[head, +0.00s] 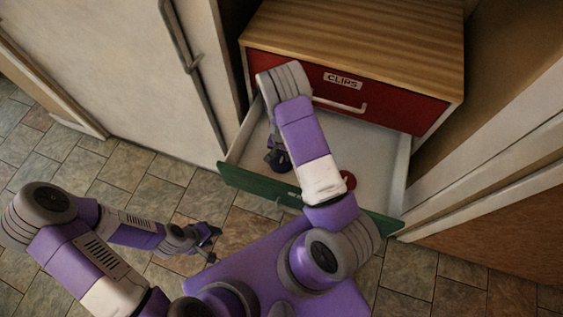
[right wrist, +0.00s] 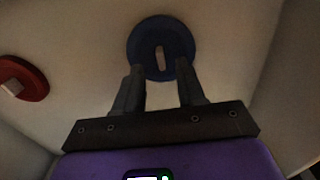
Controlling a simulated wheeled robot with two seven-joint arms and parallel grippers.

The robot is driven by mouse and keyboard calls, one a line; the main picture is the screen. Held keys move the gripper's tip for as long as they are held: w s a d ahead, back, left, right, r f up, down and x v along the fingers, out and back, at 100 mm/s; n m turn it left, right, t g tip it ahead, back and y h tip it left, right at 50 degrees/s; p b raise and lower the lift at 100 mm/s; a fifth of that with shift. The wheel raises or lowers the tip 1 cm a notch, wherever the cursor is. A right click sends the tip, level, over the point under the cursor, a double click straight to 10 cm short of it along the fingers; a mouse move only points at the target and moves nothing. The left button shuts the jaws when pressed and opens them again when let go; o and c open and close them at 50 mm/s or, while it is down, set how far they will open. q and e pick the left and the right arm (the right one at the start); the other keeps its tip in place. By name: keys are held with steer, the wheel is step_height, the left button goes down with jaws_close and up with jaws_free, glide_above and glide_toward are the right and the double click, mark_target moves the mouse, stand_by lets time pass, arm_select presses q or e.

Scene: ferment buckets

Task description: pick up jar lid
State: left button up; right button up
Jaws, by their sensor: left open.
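A blue round lid (right wrist: 161,36) with a pale slot in its middle lies on the drawer floor in the right wrist view. A red round lid (right wrist: 32,78) lies at the left of that view; it also shows in the head view (head: 349,179), partly behind my right arm. My right gripper (right wrist: 159,78) is open, its two fingers apart and pointing at the blue lid, with their tips at its near edge. Contact cannot be told. In the head view my right gripper (head: 279,160) is inside the drawer and hides the blue lid. My left gripper (head: 208,241) is open and empty above the floor.
The open drawer (head: 379,158) has pale walls and a green front (head: 240,181). Above it is a shut red drawer (head: 400,107) labelled CLIPS, under a wooden top (head: 360,35). A pale door (head: 120,70) stands left; the tiled floor there is clear.

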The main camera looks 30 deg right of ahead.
mark_target(282, 158)
step_height(282, 158, down, 3)
steer(key=shift+f+b, duration=0.15)
steer(key=shift+b, duration=0.3)
jaws_close()
